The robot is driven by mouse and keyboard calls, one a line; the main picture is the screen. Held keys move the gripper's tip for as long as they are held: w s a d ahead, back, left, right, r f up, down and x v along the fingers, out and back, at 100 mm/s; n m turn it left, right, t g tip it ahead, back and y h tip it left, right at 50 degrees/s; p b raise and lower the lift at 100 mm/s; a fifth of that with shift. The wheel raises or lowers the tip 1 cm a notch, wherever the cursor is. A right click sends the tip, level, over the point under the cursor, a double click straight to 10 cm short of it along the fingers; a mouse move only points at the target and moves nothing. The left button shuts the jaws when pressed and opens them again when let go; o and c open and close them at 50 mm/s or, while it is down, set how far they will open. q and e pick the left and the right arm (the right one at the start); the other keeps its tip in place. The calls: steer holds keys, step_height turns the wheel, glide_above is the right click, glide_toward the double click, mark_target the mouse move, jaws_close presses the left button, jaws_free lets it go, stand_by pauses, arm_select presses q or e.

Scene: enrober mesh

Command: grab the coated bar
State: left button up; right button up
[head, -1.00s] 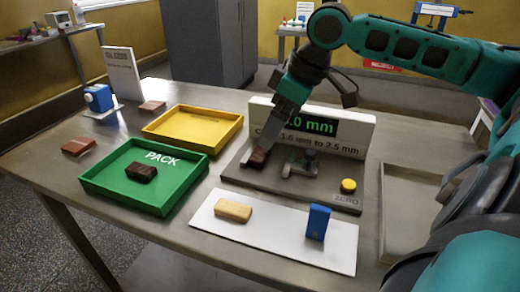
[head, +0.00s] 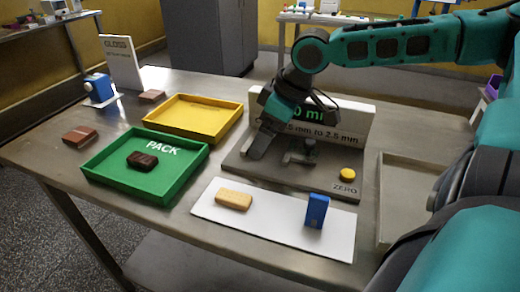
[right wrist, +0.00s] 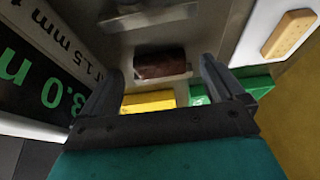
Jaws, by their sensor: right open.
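A dark brown coated bar (right wrist: 162,63) lies on the grey base of the gauge, seen in the right wrist view between the open fingers of my right gripper (right wrist: 162,85). There is a gap on both sides of it. In the head view my right gripper (head: 257,146) reaches down at the left end of the gauge base (head: 300,178) and hides that bar. Another dark coated bar (head: 142,161) lies in the green PACK tray (head: 110,187). My left gripper is not in view.
The gauge's display board (head: 345,123) stands close behind my right gripper. The yellow tray (head: 193,117) is to its left. A white mat (head: 272,222) in front bears a pale biscuit bar (head: 234,200) and a blue block (head: 317,211). Reddish-brown bars lie farther left.

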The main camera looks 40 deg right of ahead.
steer(key=shift+w+a+f, duration=0.1)
steer(key=shift+w+f, duration=0.15)
steer(key=shift+f, duration=0.3)
steer(key=c, duration=0.9)
